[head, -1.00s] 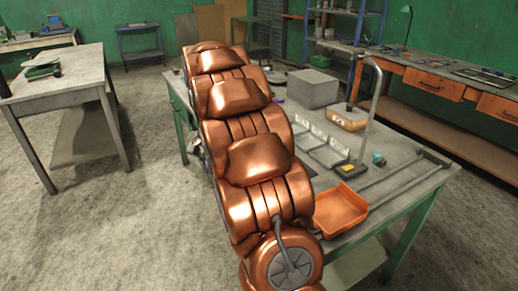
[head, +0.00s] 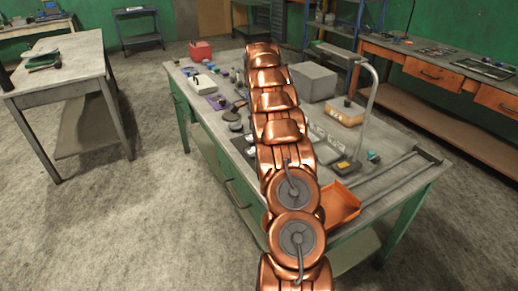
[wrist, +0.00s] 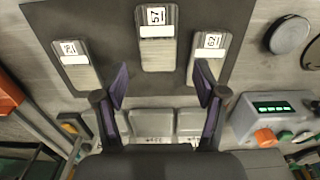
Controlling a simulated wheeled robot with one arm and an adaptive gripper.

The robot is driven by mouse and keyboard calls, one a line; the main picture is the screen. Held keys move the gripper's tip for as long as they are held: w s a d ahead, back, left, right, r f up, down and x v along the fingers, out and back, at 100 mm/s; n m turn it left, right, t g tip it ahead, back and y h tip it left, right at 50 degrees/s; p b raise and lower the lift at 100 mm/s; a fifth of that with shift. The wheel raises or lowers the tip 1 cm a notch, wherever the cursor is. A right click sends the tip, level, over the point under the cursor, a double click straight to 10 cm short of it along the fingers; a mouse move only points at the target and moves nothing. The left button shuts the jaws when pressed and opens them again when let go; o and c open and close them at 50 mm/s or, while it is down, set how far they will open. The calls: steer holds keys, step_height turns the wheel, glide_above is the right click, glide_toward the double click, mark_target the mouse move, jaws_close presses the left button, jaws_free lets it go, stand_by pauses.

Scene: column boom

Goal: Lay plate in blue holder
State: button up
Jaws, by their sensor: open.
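My gripper (wrist: 162,84) is open and empty in the wrist view, its two purple-tipped fingers apart. Beyond the fingertips, three metal plates with printed tags lie on a dark mat: a left plate (wrist: 83,77), a middle plate (wrist: 156,52) and a right plate (wrist: 205,68). The middle plate is roughly in line with the gap between the fingers. The right fingertip overlaps the right plate in the picture; contact cannot be told. I cannot make out a blue holder in either view. In the head view my copper arm hides the gripper and part of the workbench.
In the wrist view, grey blocks (wrist: 151,122) show between the fingers, and a device with a green display (wrist: 272,110) stands at right. In the head view, the workbench (head: 397,150) carries a grey box (head: 313,83), an orange tray (head: 341,205) and a tall curved metal post (head: 369,100).

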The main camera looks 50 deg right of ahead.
steer(key=shift+s+f+p, duration=0.15)
steer(key=shift+f+p, duration=0.6)
steer(key=shift+f, duration=0.95)
steer(key=shift+s+f+p, duration=0.1)
steer(key=shift+f+p, duration=0.65)
steer(key=shift+f, duration=0.95)
steer(key=shift+w+f, duration=0.1)
steer(key=shift+f, duration=0.3)
steer(key=shift+c, duration=0.4)
jaws_close()
